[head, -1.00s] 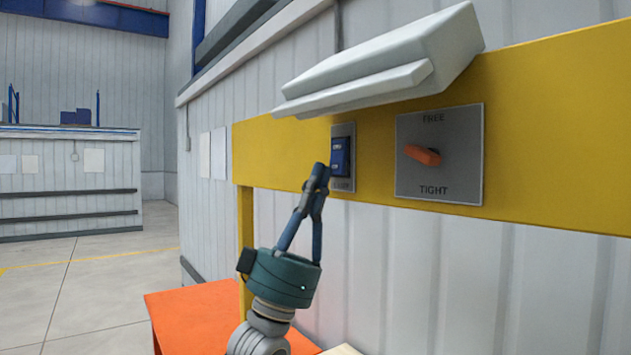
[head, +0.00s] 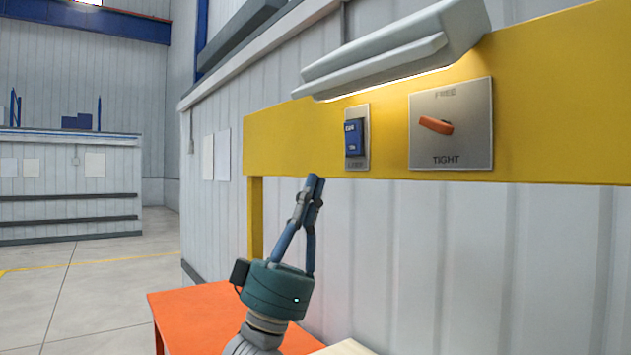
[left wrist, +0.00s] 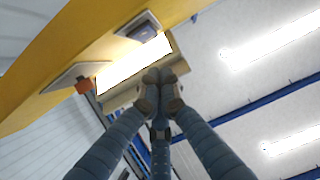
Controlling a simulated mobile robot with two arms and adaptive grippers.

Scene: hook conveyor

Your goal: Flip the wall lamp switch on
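The blue lamp switch (head: 354,138) sits on a small grey plate on the yellow beam; it also shows in the left wrist view (left wrist: 143,33). The wall lamp (head: 400,55) above it is lit along its lower edge, and its bright underside shows in the left wrist view (left wrist: 135,64). My left gripper (head: 314,182) points up, below and left of the switch, apart from it. Its fingertips are together with nothing visible between them; they also meet in the left wrist view (left wrist: 159,76). My right gripper is not in view.
A grey FREE/TIGHT panel (head: 470,130) with an orange knob (head: 436,125) is on the yellow beam (head: 560,110) right of the switch. An orange table (head: 195,315) stands below. Open floor (head: 100,280) lies at the left.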

